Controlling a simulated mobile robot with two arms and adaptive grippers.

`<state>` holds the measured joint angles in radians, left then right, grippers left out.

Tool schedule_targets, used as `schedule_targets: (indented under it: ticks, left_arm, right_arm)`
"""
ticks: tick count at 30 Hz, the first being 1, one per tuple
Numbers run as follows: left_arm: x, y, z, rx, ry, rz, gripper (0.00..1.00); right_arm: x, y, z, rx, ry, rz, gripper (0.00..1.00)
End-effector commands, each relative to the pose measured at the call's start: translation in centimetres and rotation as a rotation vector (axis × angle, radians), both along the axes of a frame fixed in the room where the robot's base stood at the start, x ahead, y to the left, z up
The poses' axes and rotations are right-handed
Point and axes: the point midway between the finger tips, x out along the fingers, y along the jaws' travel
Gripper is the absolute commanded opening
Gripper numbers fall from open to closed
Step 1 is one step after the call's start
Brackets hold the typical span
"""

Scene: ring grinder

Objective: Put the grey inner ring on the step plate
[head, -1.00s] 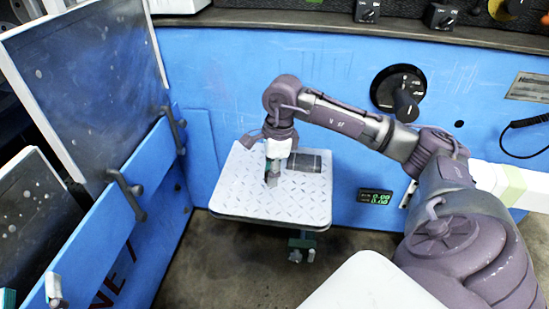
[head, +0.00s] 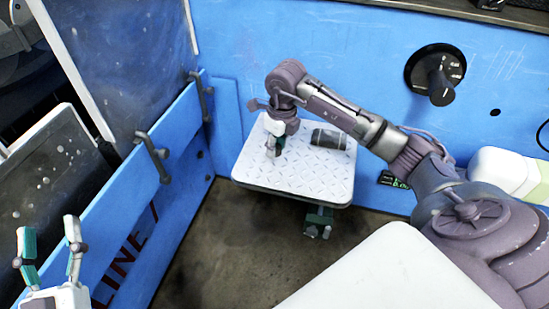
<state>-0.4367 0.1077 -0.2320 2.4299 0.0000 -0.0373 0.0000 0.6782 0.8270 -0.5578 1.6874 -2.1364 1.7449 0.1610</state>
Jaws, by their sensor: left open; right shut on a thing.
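The step plate (head: 315,178) is a pale diamond-tread platform low against the blue wall, right of centre. My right gripper (head: 274,148) points down over its left back part. It is shut on a small grey piece, which I take for the grey inner ring; the fingers mostly hide it, and I cannot tell whether it touches the plate. A dark grey cylinder (head: 328,139) lies on its side on the plate, just right of this gripper. My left gripper (head: 48,240) is at the lower left, fingers apart, pointing up and empty.
The blue machine wall (head: 330,60) with a black rotary knob (head: 436,76) stands behind the plate. A blue panel with dark handles (head: 152,157) runs along the left. The concrete floor (head: 230,240) in front of the plate is clear.

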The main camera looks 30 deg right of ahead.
Motion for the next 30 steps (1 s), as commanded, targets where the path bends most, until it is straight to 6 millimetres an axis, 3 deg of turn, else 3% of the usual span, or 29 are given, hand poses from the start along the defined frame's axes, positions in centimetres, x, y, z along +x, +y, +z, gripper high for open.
schedule_targets:
  ticks: [7, 15, 29, 30]
  left_arm:
    - [-1.0, -0.1, 1.9, -0.038, -0.133, -0.008, 0.57]
    - [-3.5, 0.1, 5.2, -0.107, -0.373, -0.021, 0.57]
    - [-4.2, 0.2, 5.9, -0.121, -0.42, -0.023, 0.57]
    - [-4.2, 0.2, 6.0, -0.122, -0.424, -0.023, 0.57]
  right_arm:
    - [0.4, 0.6, -1.7, -0.001, 0.002, 0.0, 0.0]
    - [0.4, 0.5, -4.2, 0.0, -0.001, 0.0, 0.0]
    - [0.4, 0.5, -4.6, -0.001, 0.0, 0.001, 0.0]
    - [0.4, 0.5, -4.6, -0.001, 0.0, 0.001, 0.37]
